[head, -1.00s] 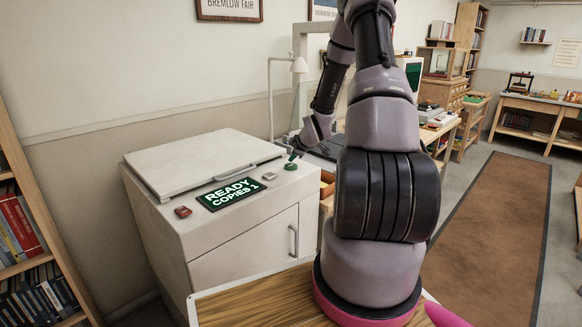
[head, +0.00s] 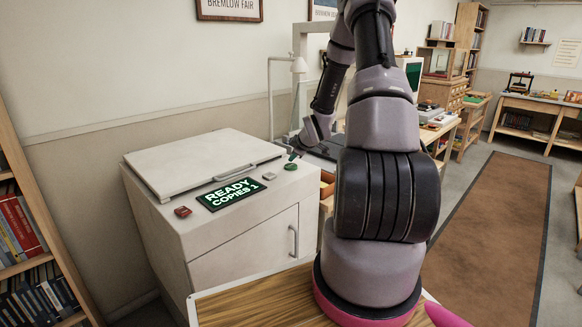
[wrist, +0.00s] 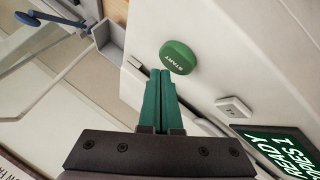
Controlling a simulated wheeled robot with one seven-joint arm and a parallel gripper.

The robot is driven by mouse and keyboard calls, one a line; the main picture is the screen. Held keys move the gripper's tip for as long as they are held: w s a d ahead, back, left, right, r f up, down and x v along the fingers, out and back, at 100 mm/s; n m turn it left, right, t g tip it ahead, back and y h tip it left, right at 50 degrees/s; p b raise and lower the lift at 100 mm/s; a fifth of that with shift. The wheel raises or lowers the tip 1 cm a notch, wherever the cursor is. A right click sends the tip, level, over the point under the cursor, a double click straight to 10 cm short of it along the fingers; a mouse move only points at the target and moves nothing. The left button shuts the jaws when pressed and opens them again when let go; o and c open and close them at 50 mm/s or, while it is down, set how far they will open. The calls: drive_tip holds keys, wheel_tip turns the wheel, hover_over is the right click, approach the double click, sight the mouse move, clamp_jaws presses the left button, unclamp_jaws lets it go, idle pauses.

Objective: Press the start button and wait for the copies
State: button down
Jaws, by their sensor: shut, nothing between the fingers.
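The white copier (head: 235,226) stands against the wall at the left of the head view. Its display (head: 230,194) reads "READY COPIES 1". The green start button (head: 291,166) is at the right end of its top panel. The button (wrist: 177,57) is large in the wrist view and reads "START". My gripper (wrist: 160,72) has its green fingers together and empty, with the tips just short of the button in the picture; I cannot tell whether they touch it. In the head view the fingers (head: 294,154) are small, just above the button.
A small white button (wrist: 234,107) sits between start and the display (wrist: 276,150). A red button (head: 183,212) is at the panel's left. The copier lid (head: 203,164) is down. A bookshelf (head: 30,235) stands at left; a brown carpet (head: 492,220) lies at right.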

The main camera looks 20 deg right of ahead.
sight(293, 166)
idle(0.8)
drive_tip(key=shift+f, duration=0.4)
drive_tip(key=shift+f, duration=0.5)
idle(0.5)
drive_tip(key=shift+r, duration=0.9)
drive_tip(key=shift+r, duration=0.1)
drive_tip(key=shift+r, duration=2.45)
